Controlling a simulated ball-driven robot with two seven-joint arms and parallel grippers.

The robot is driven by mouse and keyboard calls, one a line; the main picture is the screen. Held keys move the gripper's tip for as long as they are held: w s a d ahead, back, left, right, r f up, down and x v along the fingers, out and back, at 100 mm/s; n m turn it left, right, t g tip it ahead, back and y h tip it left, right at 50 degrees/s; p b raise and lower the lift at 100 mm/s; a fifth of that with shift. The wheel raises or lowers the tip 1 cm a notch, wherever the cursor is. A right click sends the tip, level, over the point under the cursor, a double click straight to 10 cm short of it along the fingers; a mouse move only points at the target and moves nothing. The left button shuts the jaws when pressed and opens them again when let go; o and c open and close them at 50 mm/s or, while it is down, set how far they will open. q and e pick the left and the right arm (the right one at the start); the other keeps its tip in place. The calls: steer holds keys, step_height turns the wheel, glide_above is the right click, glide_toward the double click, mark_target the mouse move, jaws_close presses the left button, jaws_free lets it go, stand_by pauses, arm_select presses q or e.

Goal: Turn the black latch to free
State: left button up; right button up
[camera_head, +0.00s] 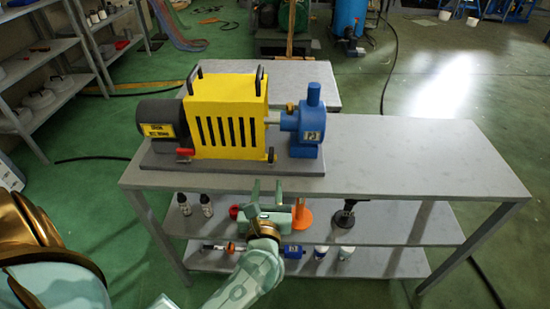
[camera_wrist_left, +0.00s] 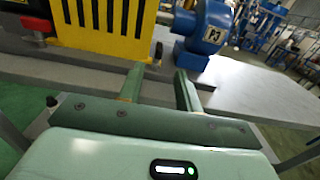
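The yellow slotted housing (camera_head: 228,120) of the pump unit stands on a grey base plate on the table. A small black latch (camera_head: 271,155) sits low at the housing's right front corner. It also shows in the left wrist view (camera_wrist_left: 157,52), upright, just beyond and between my fingertips. My left gripper (camera_head: 267,186) is in front of the table edge, below the latch and apart from it. Its two fingers are spread with nothing between them, as the left wrist view (camera_wrist_left: 158,75) also shows. My right gripper is not in view.
A blue pump part (camera_head: 309,125) stands right of the housing, a dark motor (camera_head: 160,125) left of it. A red lever (camera_head: 185,152) is at the housing's left front. The tabletop (camera_head: 420,165) is clear to the right. Bottles and an orange item (camera_head: 302,217) are on the shelf below.

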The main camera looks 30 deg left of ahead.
mark_target(270, 159)
arm_select(q)
steer(key=b+x, duration=0.1)
steer(key=x, duration=1)
steer(key=shift+w, duration=0.25)
jaws_close()
